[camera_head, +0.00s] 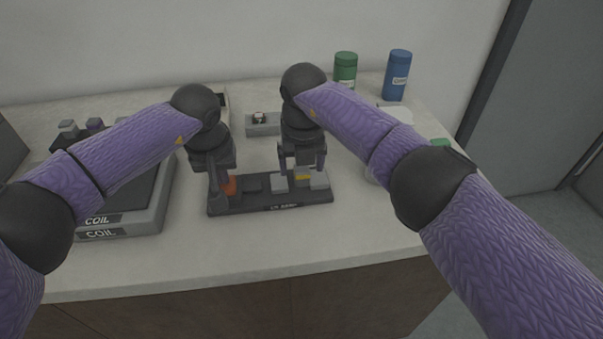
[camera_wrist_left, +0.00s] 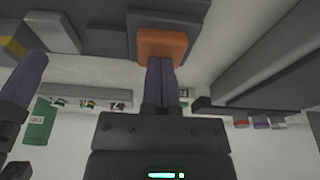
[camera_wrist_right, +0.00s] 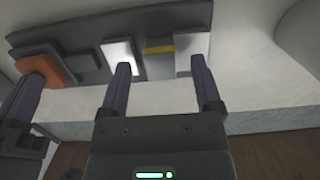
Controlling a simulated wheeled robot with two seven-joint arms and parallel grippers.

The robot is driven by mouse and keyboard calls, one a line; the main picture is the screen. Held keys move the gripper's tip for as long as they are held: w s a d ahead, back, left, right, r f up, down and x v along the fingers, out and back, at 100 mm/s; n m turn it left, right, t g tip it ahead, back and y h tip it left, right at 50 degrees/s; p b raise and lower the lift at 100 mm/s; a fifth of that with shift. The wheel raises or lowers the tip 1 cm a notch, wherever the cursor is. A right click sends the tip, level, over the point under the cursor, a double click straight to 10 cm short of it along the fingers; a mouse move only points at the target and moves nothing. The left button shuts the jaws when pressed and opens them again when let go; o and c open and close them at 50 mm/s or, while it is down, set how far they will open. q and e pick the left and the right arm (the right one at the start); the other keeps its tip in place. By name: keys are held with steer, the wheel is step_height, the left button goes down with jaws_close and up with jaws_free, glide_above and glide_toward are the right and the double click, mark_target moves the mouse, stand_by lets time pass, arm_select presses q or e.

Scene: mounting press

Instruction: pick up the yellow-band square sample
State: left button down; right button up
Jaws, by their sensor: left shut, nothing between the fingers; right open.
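The yellow-band square sample (camera_wrist_right: 160,64) is a grey block with a yellow stripe in the dark rack (camera_head: 268,208), between two pale metallic samples (camera_wrist_right: 118,54) (camera_wrist_right: 191,42). It also shows in the head view (camera_head: 302,173), partly hidden by my right gripper. My right gripper (camera_head: 303,170) is open above the rack. In the right wrist view its fingertips (camera_wrist_right: 160,68) appear on either side of the yellow-band sample, near the pale ones; contact cannot be told. My left gripper (camera_wrist_left: 161,62) is shut and empty beside the orange block (camera_wrist_left: 162,44) at the rack's left end.
A grey device marked COIL (camera_head: 100,232) stands at the left. Green (camera_head: 345,68) and blue (camera_head: 397,76) bottles stand at the back right. The counter in front of the rack is clear.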

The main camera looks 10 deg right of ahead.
mark_target(302, 168)
steer(key=shift+f, duration=0.65)
jaws_close()
steer(key=shift+w, duration=0.1)
step_height(302, 168, up, 15)
stand_by(0.5)
